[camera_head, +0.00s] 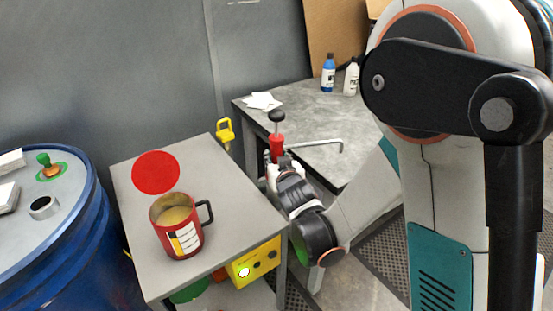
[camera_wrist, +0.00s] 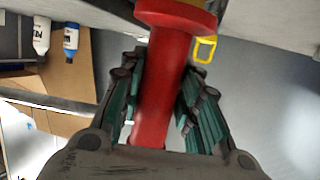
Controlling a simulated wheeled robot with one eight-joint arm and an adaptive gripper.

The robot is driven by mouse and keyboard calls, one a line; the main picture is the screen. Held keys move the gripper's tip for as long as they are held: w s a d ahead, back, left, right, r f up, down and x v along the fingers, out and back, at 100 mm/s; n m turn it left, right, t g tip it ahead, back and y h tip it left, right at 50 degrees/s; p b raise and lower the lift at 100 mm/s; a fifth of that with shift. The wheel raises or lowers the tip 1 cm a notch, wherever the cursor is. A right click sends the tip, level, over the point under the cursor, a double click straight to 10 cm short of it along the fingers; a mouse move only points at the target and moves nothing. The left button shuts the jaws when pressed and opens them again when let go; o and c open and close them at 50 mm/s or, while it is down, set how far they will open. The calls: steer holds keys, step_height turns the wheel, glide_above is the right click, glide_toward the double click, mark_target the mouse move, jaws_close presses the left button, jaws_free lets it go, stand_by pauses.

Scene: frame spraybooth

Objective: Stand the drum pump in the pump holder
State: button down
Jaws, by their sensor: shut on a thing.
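The drum pump (camera_head: 277,146) has a red body, a black knob on top and a grey spout reaching out to the right. It looks upright in the head view. My gripper (camera_head: 275,168) is shut on its red body, beside the right edge of the small table. In the wrist view the red body (camera_wrist: 163,75) lies between both fingers of my gripper (camera_wrist: 165,100). A yellow bracket (camera_head: 225,131), possibly the pump holder, is at the small table's far right edge, left of the pump and apart from it. The pump's lower end is hidden.
A red mug (camera_head: 182,235) and a red disc (camera_head: 156,172) are on the small table (camera_head: 240,205). A blue drum (camera_head: 85,240) stands left. A grey bench (camera_head: 340,112) behind holds a blue bottle (camera_head: 328,73), a white bottle (camera_head: 351,78) and white cloths (camera_head: 262,101).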

steer(key=shift+f, duration=1.05)
stand_by(0.4)
steer(key=c, duration=1.1)
jaws_free()
steer(key=shift+f, duration=0.1)
